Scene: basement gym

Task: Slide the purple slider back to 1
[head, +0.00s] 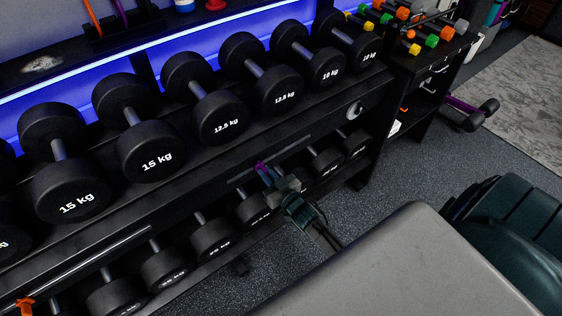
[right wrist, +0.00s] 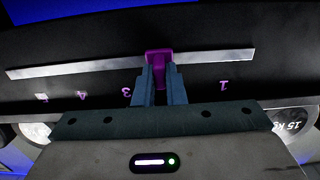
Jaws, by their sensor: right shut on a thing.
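The purple slider (head: 260,166) sits on a metal rail (head: 297,146) along the front of the dumbbell rack. My right gripper (head: 266,173) is shut on it. In the right wrist view, the purple slider (right wrist: 159,56) is between the fingers of my right gripper (right wrist: 159,78), and the rail (right wrist: 60,70) runs out to both sides. The numbers appear upside down there: the purple 1 (right wrist: 223,82) is right of the slider, and the 3 (right wrist: 126,91) and 4 (right wrist: 82,95) are left of it. The fingers cover the stretch between 3 and 1. My left gripper is not in view.
Heavy dumbbells (head: 152,150) line the upper shelf, with more below. An orange slider (head: 22,304) is on another rail (head: 85,270) at lower left. Small coloured dumbbells (head: 405,30) sit at the far end.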

